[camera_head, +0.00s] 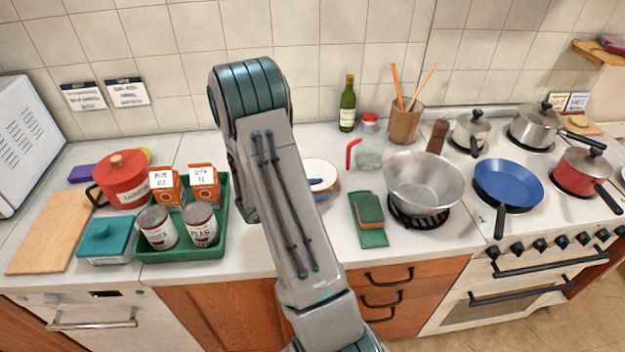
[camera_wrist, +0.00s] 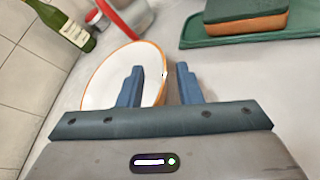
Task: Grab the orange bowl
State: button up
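The orange bowl, white inside with an orange rim, stands on the counter behind my arm in the head view (camera_head: 322,167). In the wrist view the bowl (camera_wrist: 108,78) fills the left centre. My gripper (camera_wrist: 162,82) is open, its two blue fingers apart. The left finger is over the bowl's inside and the right finger is outside it, so the bowl's right rim lies between them. I cannot tell whether either finger touches the wall. My arm hides part of the bowl in the head view.
A sponge on a green tray (camera_head: 376,238) lies to the right, near a steel pan (camera_head: 424,185). A green tray (camera_head: 180,250) with cans and boxes is left.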

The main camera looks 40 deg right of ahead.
jog(key=shift+x, duration=1)
jog(key=shift+c, duration=0.3)
grip_shut()
jog(key=shift+r, duration=0.1)
